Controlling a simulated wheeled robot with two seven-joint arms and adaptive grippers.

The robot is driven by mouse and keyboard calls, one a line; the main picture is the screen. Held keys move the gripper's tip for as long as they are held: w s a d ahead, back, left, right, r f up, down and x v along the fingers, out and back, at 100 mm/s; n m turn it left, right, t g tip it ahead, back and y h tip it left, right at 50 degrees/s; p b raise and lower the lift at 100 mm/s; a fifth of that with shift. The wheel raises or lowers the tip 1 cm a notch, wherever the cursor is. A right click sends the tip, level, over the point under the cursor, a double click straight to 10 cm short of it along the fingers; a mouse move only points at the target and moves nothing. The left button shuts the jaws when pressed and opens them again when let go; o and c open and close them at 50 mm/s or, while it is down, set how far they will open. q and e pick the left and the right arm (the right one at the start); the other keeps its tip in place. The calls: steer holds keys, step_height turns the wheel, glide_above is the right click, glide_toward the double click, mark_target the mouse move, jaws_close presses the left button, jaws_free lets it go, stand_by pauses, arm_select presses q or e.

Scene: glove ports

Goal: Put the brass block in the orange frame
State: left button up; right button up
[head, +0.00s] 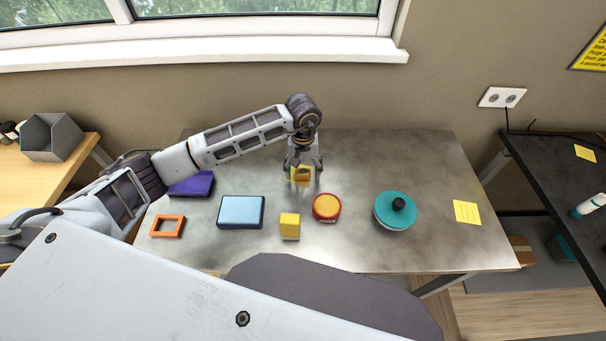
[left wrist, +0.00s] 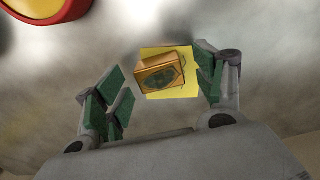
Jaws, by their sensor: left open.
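The brass block (head: 301,176) stands on the metal table under my left gripper (head: 303,165), partly hidden by it in the head view. In the left wrist view the brass block (left wrist: 160,73) has a dark green oval mark on its face and overlies a yellow square. The orange frame (head: 155,233) lies flat and empty at the table's left front. My right gripper is not in view.
Between frame and gripper are a light blue box (head: 241,211), a purple object (head: 192,184) and a yellow block (head: 289,226). The table's back right is clear.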

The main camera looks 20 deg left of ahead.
mark_target(303, 171)
arm_select(q)
steer(key=shift+c, duration=0.2)
steer(key=c, duration=0.4)
jaws_close()
steer(key=shift+r, duration=0.15)
steer(key=shift+w+r, duration=0.1)
steer(key=shift+r, duration=0.65)
step_height(303, 171, up, 7)
steer(key=shift+f+b, duration=0.1)
steer(key=shift+b, duration=0.7)
steer(key=shift+r, duration=0.75)
